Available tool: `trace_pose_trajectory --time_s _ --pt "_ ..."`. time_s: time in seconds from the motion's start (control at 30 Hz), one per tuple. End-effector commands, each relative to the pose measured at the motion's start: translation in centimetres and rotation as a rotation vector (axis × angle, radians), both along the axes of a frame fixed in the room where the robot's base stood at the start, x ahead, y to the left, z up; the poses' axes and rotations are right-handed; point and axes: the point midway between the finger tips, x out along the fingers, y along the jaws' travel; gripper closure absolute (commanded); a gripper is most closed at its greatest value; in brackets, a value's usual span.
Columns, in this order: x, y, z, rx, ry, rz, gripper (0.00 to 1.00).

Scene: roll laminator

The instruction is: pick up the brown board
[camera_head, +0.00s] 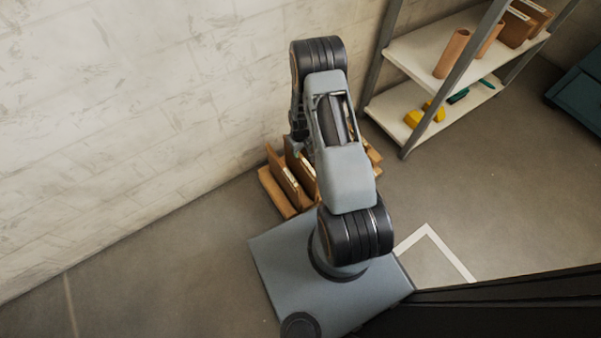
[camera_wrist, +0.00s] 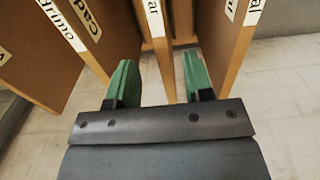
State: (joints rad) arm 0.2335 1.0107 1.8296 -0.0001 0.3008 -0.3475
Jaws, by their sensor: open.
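Several brown boards stand on edge in a wooden rack (camera_head: 272,190) by the wall. In the wrist view, the middle brown board (camera_wrist: 157,52) has a white label on its edge, ending in "ar". My gripper (camera_wrist: 158,62) is open, with one green finger on each side of this board's narrow edge. The fingers look apart from the board, though contact is hard to judge. Another brown board (camera_wrist: 105,30) stands to the left, and one more (camera_wrist: 222,40) to the right. In the head view, my arm hides most of the gripper and part of the rack.
The pale brick wall (camera_head: 120,110) runs behind the rack. A metal shelf unit (camera_head: 425,60) with tubes and yellow items stands to the right. A dark teal cabinet (camera_head: 578,95) is at the far right. The floor between is clear.

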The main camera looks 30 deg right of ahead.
Motion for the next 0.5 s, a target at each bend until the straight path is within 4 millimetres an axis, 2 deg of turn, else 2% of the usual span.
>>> trace_pose_trajectory --time_s 0.17,0.4,0.5 --pt "-0.2 0.1 -1.4 0.001 0.001 0.0 0.53" --pt "-0.5 0.2 -4.7 0.001 0.003 0.0 0.53" --pt "-0.4 0.2 -5.2 0.0 0.0 0.0 0.53"
